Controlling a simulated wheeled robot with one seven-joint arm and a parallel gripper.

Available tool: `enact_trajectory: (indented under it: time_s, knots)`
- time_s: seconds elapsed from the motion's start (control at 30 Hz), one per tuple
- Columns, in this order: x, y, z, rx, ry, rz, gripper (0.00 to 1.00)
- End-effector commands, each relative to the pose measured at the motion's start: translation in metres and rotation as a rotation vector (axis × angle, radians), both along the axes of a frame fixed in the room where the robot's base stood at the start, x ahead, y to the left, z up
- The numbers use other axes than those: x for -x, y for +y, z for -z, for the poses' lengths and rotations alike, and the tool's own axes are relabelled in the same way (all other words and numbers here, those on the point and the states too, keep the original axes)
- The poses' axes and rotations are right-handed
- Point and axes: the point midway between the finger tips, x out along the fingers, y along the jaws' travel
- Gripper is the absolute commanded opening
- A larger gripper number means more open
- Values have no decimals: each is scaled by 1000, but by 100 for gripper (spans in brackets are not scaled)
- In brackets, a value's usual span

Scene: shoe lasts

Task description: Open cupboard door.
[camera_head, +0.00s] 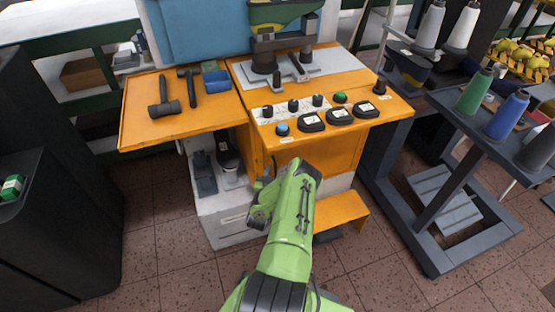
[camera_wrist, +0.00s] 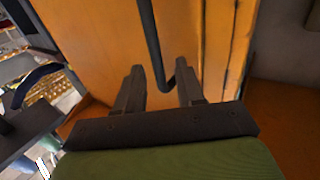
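The cupboard door is an orange panel (camera_wrist: 90,45) that fills much of the wrist view; it looks shut. A dark bar handle (camera_wrist: 150,40) runs down it and bends at its lower end. My gripper (camera_wrist: 158,78) has its two dark fingers apart, with the handle's lower end between them in the picture. The handle is nearer the right finger; I cannot tell if they touch. In the head view the orange cupboard front (camera_head: 335,150) stands under the worktop, and my arm hides much of it and the fingertips.
An orange worktop (camera_head: 215,118) with hammers and buttons overhangs the cupboard. A white unit (camera_head: 225,215) stands to its left. An orange step (camera_head: 340,210) is low at the right. A dark stand (camera_head: 455,180) with thread spools is further right. Tiled floor is free at the left.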

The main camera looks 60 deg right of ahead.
Motion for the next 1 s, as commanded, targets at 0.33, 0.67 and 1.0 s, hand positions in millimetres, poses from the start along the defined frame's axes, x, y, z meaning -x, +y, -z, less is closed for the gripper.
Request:
enact_trajectory:
  time_s: [0.33, 0.67, 1.0]
  knots:
    - [0, 2, 0, -1, 0, 0, 35]
    - [0, 2, 0, -1, 0, 0, 0]
    - [4, 1, 0, 0, 0, 8, 0]
